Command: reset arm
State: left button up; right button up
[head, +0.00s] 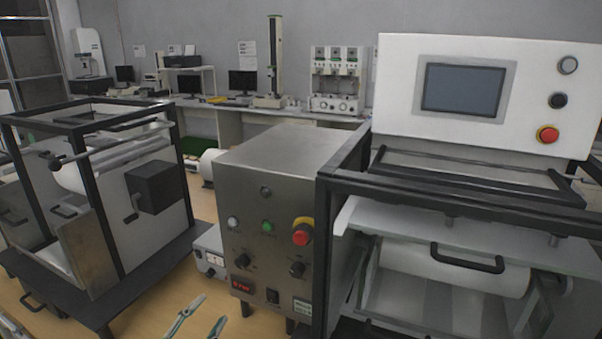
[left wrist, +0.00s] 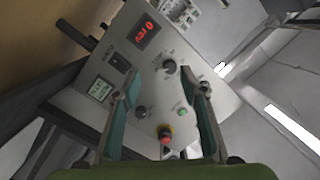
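My left gripper (head: 212,309) shows at the bottom of the head view, in front of the steel control box (head: 270,190). Its two teal fingers are apart with nothing between them. In the left wrist view, the open left gripper (left wrist: 165,80) faces the control box panel (left wrist: 150,80), which appears turned over. The panel has a red display (left wrist: 147,29), black knobs, a green button (left wrist: 183,112) and a red emergency stop (left wrist: 165,135). The fingers seem apart from the panel. My right gripper is not in view.
A black-framed machine (head: 150,195) with a crank stands at left. A larger machine with a screen (head: 463,90) and a red stop button (head: 547,134) stands close at right. A small grey box (head: 210,252) sits beside the control box. Bare tabletop (head: 150,322) shows near the gripper.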

pick_arm(q)
jog(key=s+f+n+g+y, duration=0.4)
jog(key=s+f+n+g, duration=0.3)
jog(key=s+f, duration=0.6)
jog(key=s+d+f+n+g, duration=0.1)
jog(key=s+d+g, duration=0.15)
jog(key=s, duration=0.55)
jog(key=s+d+f+n+g, duration=0.15)
jog(key=s+g, duration=0.25)
jog(key=s, duration=0.5)
notch_tip(320, 180, down, 26)
jog(key=g, duration=0.1)
jog(key=s+a+f, duration=0.1)
jog(key=s+f, duration=0.7)
jog(key=s, duration=0.1)
jog(key=s+a+f+g, duration=0.1)
jog(key=s+a+f, duration=0.1)
jog(key=s+f, duration=0.6)
jog(key=shift+s+a, duration=0.3)
jog(key=shift+s, duration=0.3)
jog(key=shift+m, duration=0.25)
